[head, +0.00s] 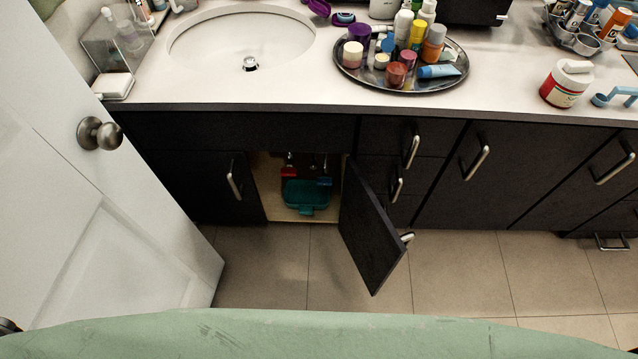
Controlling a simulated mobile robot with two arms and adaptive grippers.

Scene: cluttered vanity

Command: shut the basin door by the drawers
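The basin door by the drawers (371,228) is a dark panel standing ajar, swung out over the floor from its hinge side beside the drawers. Its metal handle (407,238) shows at the outer edge on the right. The other basin door (205,187), on the left, is shut. Between them the cabinet interior is open, with a teal container (306,195) and small red and blue items inside. The drawers (401,160) right of the opening are shut. Neither of my grippers can be made out in the head view.
A white room door (110,220) with a round knob (99,134) stands at the left. The countertop (300,92) holds a basin (243,38), a loaded round tray (352,77) and a jar (567,84). The tiled floor (460,275) around the open door is clear.

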